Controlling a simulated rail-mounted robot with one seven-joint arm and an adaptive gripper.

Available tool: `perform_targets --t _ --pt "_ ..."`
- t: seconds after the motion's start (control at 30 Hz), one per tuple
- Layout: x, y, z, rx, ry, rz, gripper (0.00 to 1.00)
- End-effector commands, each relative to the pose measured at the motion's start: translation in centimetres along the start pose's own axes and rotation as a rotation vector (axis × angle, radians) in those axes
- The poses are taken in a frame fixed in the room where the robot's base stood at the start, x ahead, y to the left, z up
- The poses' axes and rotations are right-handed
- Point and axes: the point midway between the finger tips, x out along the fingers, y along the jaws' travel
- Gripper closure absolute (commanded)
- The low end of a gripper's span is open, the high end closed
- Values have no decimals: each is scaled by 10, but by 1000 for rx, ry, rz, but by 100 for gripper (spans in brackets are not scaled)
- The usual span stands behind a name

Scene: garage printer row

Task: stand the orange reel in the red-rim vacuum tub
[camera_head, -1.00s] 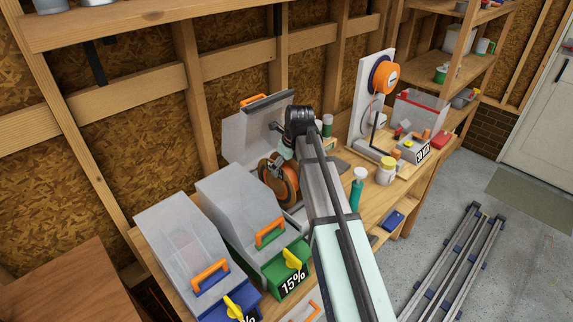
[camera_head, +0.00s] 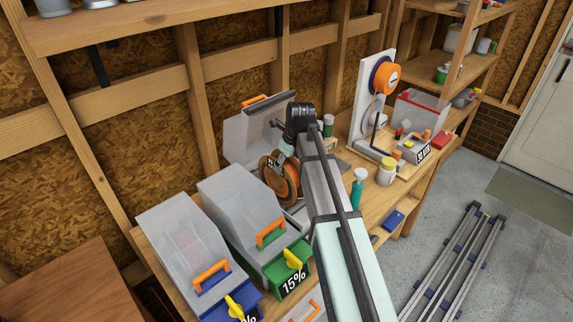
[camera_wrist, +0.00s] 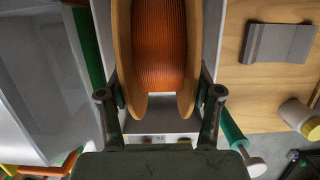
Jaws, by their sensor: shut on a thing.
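The orange reel (camera_head: 287,184), with tan side flanges, stands upright at the open clear box behind the arm; whether it touches the base below is unclear. In the wrist view the reel (camera_wrist: 158,45) fills the top middle, its orange winding between two flanges. My gripper (camera_wrist: 160,95) is shut on the reel, one dark finger at each side. In the head view my gripper (camera_head: 277,160) is at the reel's upper part, partly hidden by my arm. The red-rim vacuum tub (camera_head: 421,112), clear-walled, stands at the bench's far right end, apart from the reel.
Two closed clear boxes with orange handles, one with a blue front (camera_head: 232,302) and one with a green front (camera_head: 287,275), stand at the left. A raised clear lid (camera_head: 250,135) is behind the reel.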

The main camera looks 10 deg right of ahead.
Motion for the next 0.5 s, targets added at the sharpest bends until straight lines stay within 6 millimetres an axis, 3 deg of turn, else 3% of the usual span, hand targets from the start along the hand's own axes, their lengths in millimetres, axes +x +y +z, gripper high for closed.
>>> perform_targets --t 0.5 --pt "-29 0 8 0 -1 0 100"
